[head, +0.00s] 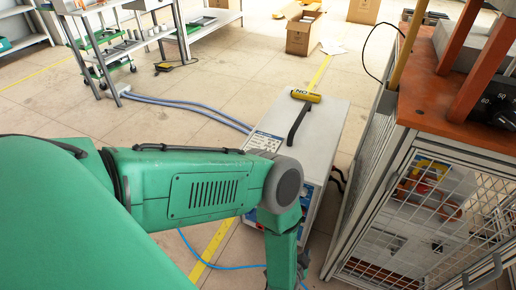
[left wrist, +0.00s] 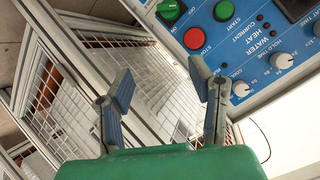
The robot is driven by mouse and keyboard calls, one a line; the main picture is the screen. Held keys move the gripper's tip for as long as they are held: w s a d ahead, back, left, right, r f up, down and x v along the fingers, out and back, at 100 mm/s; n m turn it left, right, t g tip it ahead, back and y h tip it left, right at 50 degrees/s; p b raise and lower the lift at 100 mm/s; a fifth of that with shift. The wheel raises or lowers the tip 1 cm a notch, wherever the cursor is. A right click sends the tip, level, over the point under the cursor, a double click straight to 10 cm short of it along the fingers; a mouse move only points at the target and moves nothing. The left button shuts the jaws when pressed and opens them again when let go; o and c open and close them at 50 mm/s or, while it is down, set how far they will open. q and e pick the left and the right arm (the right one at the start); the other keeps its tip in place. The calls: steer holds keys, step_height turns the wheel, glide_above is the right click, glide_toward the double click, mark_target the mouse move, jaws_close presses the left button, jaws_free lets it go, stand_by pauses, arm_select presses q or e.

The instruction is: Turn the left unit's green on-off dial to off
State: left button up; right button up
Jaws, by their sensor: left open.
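The heater unit (head: 322,122) is a pale grey box with a blue front, largely hidden behind my left arm in the head view. In the left wrist view its blue control panel (left wrist: 240,62) fills the upper right, tilted. A green dial (left wrist: 168,10) is at the panel's upper left corner, cut by the top edge of the picture. A green start button (left wrist: 224,11) and a red stop button (left wrist: 194,39) are beside it. My left gripper (left wrist: 162,76) is open and empty, its fingers apart and below the dial in the picture. My right gripper is not in view.
White knobs (left wrist: 283,61) line the panel. A caged cabinet with a wooden top (head: 440,100) stands close on the right; its mesh (left wrist: 85,90) shows behind my fingers. Blue hoses (head: 200,107) run across the floor.

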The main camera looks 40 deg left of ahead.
arm_select(q)
steer(key=s+a+r+g+h+p, duration=0.2)
steer(key=s+r+p, duration=0.3)
steer(key=r, duration=0.5)
steer(key=s+a+r+n+g+h+p, duration=0.1)
steer(key=s+a+r+g+p, duration=0.3)
steer(key=s+r, duration=0.4)
step_height(320, 180, up, 2)
steer(key=shift+a+g+h+p, duration=0.3)
steer(key=shift+g+h+p, duration=0.3)
steer(key=shift+p, duration=0.6)
steer(key=s+a+r+n+g, duration=0.2)
steer(key=s+a+r+g, duration=0.2)
steer(key=s+r, duration=0.3)
steer(key=s, duration=0.3)
steer(key=shift+s+r, duration=0.15)
steer(key=shift+r, duration=0.1)
